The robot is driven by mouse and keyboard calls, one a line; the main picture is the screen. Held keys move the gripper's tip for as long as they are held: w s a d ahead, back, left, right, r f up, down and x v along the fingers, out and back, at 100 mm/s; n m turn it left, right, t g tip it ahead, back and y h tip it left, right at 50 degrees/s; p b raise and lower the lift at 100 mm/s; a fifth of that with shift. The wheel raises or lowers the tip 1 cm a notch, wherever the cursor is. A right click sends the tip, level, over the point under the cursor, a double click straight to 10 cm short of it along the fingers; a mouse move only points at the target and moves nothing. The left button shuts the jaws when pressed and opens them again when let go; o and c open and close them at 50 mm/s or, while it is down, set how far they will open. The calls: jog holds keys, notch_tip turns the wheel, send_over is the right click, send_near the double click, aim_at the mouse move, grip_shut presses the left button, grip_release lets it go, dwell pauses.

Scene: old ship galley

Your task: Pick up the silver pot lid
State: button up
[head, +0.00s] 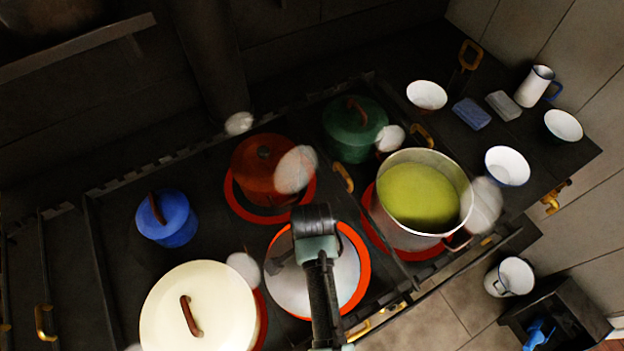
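The silver pot lid (290,288) is a round grey disc in the lower middle of the head view, with a red-orange ring around its right side. My arm crosses over its middle and hides part of it. A dark shape, perhaps its knob or a shadow, shows left of the arm. My gripper (316,222) is over the lid's far edge in the picture. Its fingertips are hidden or too dark to make out, so I cannot tell whether it is open or touches the lid.
Around it on the dark stove are a cream pot (225,310), a blue pot (170,222), a brown-red pot (258,172), a green pot (352,140) and an open pot of green soup (450,170). White puffs hang between them. Bowls (507,165) stand at right.

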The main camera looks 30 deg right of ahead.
grip_shut()
dwell(0.3)
dwell(1.1)
